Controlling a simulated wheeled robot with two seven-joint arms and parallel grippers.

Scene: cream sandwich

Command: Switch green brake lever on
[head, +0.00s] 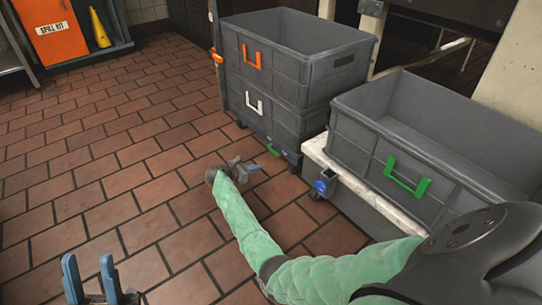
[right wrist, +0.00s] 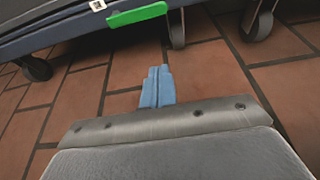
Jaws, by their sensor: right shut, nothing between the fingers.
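The green brake lever (head: 273,150) sits low on the front edge of the wheeled dolly under the stacked grey crates. In the right wrist view the lever (right wrist: 137,15) is a flat green tab at the top, beyond the fingertips. My right gripper (head: 257,167) is low over the floor, just in front of the lever and apart from it. Its blue fingers (right wrist: 159,70) are shut together with nothing between them. My left gripper (head: 88,258) is at the bottom left, its two blue fingers apart and empty, far from the lever.
Two grey crates (head: 300,75) with orange and white handles are stacked on the dolly. Another grey crate (head: 460,165) with a green handle stands at right. Dolly wheels (right wrist: 257,25) show near the lever. An orange spill kit cabinet (head: 50,25) stands far left. The tiled floor at left is clear.

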